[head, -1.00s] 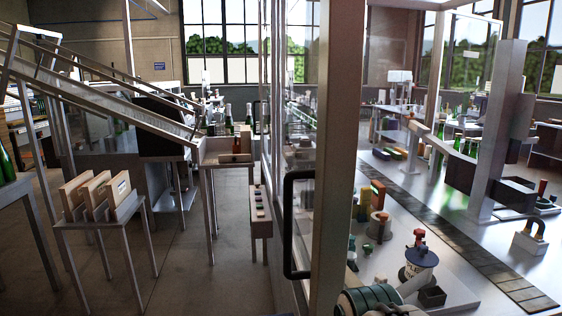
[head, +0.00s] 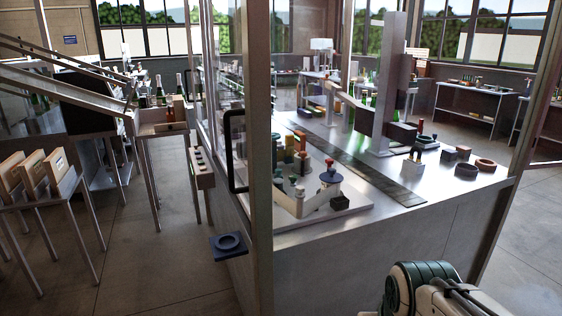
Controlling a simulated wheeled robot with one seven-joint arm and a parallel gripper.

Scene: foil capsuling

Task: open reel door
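A tall glass panel in a metal frame (head: 258,150) stands at the corner of the machine table in the head view. A black upright bar handle (head: 228,150) sits on its left side, seen nearly edge-on. I take this panel to be the door, but I cannot tell whether it is open or closed. A rounded dark green and white part of my arm shows at the bottom right, well apart from the handle. My gripper is not in view.
The machine table (head: 330,240) carries a dark belt (head: 350,165) and several small fittings. A blue block with a ring (head: 228,244) juts out low by the corner. A stand with wooden boxes (head: 30,177) is at the left. The floor at right is clear.

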